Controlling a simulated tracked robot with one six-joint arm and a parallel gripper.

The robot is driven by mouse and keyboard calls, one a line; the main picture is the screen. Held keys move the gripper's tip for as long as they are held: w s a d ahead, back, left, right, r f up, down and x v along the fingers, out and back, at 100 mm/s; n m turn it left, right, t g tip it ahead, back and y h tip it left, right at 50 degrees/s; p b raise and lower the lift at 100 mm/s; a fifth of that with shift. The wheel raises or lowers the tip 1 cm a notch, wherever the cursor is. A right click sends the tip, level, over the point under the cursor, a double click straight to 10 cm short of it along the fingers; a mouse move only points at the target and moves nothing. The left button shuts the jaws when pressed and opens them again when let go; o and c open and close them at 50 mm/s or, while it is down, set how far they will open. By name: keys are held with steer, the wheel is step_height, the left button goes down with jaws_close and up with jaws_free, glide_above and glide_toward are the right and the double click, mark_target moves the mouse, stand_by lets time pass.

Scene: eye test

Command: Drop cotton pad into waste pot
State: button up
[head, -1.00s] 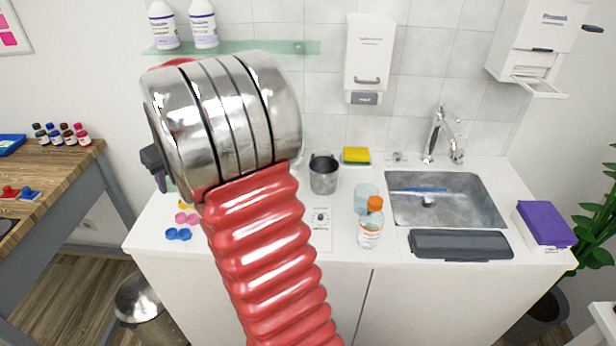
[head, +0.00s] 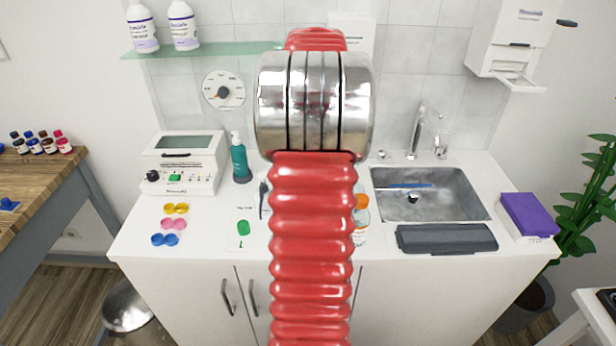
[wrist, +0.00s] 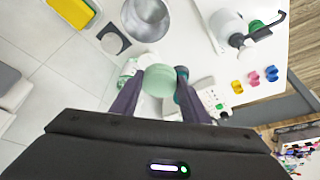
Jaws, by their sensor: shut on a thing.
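My gripper (wrist: 158,92) shows in the wrist view with its two dark fingers shut on a pale green round thing, which looks like the cotton pad (wrist: 158,80). A round grey metal pot (wrist: 147,18), which looks like the waste pot, stands beyond the fingertips at the top of the wrist view. The pad appears apart from the pot; the height between them is hard to judge. In the head view my arm hides the pot, the pad and the gripper's fingers.
A sink (head: 430,192) and a dark grey tray (head: 447,238) lie right of my arm. An orange-capped bottle (head: 361,203) is partly hidden behind it. A green pump bottle (head: 240,160) and a white device (head: 183,165) stand left.

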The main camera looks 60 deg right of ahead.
steer(key=s+d+r, duration=0.1)
steer(key=s+d, duration=0.3)
steer(key=s, duration=0.2)
steer(key=shift+s+r, duration=0.3)
steer(key=shift+s, duration=0.1)
steer(key=shift+f, duration=0.1)
steer(key=shift+f, duration=2.95)
steer(key=o, duration=1)
steer(key=shift+o, duration=0.2)
steer(key=shift+r, duration=0.1)
steer(key=v, duration=1.3)
steer(key=shift+a+r, duration=0.2)
